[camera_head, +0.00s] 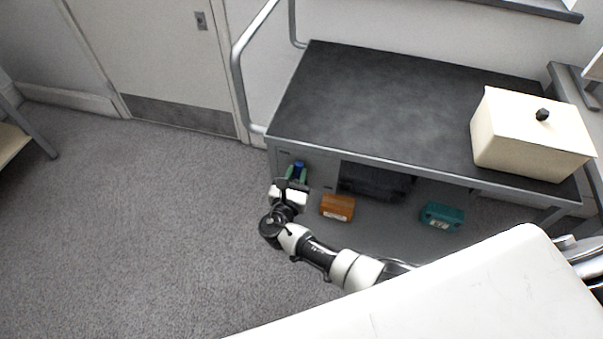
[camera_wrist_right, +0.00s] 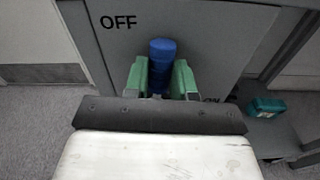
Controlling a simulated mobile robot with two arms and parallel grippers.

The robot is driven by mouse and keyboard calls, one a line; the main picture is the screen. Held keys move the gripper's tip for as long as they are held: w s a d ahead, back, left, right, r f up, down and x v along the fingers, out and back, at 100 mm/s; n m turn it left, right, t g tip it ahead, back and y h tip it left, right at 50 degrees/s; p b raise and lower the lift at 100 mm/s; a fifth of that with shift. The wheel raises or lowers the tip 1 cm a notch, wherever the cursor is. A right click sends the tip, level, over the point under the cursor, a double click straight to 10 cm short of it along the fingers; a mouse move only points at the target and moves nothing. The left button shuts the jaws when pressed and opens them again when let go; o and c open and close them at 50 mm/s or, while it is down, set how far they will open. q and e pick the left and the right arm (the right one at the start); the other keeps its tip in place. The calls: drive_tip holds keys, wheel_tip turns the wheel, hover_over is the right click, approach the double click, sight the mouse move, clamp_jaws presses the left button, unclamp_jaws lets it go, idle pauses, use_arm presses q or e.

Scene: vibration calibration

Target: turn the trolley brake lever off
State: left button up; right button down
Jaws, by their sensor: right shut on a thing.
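The trolley (camera_head: 390,105) has a dark flat top and a tubular handle on its left. The brake lever shows as a blue cylinder (camera_wrist_right: 162,52) on the grey end panel (camera_wrist_right: 205,35), and as a small blue tip (camera_head: 299,165) in the head view. My right gripper (camera_head: 294,180) has green fingers; in the right wrist view the gripper (camera_wrist_right: 162,76) is shut with one finger on each side of the blue lever. The lever stands upright in that view. "OFF" is printed to its upper left; other lettering at lower right is partly hidden by a finger. My left gripper is not in view.
A cream box (camera_head: 525,135) with a black knob sits on the trolley top. An orange box (camera_head: 338,207) and a teal box (camera_head: 442,216) lie on the lower shelf. A door (camera_head: 155,60) is at the back left. The carpet (camera_head: 120,220) at left is clear.

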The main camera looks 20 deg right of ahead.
drive_tip(key=shift+w+a+n, duration=0.15)
drive_tip(key=shift+a+n, duration=0.15)
drive_tip(key=shift+n, duration=0.1)
idle(0.3)
drive_tip(key=c, duration=0.9)
unclamp_jaws()
drive_tip(key=v, duration=1)
drive_tip(key=shift+s+a+p, duration=0.3)
drive_tip(key=shift+p, duration=0.05)
